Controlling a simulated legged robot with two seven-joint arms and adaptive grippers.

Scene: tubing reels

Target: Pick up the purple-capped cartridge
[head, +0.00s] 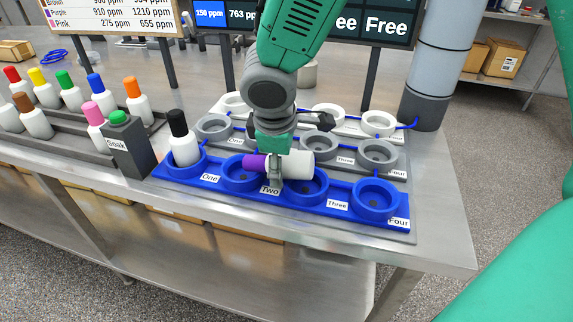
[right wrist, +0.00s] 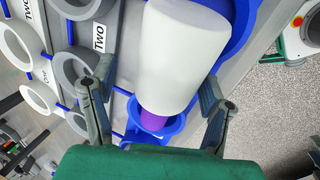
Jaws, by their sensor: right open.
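The purple-capped cartridge has a white body (head: 299,164) and a purple cap (head: 254,163). It lies on its side over the blue rack (head: 272,202), across the sockets near labels Two and Three, cap toward the left. It also shows in the right wrist view (right wrist: 182,40), with its cap partly seen in front of a blue socket. My right gripper (head: 276,168) reaches down over it. Its fingers are open, one on each side of the cartridge in the right wrist view (right wrist: 157,80). Whether a finger touches it I cannot tell. My left gripper is not in view.
A black-capped cartridge (head: 182,140) stands in the blue rack's socket One. Grey sockets (head: 378,154) and white sockets (head: 379,122) sit behind. A dark Soak block (head: 131,150) and several coloured-cap cartridges stand to the left. A grey post (head: 439,65) rises at the back right.

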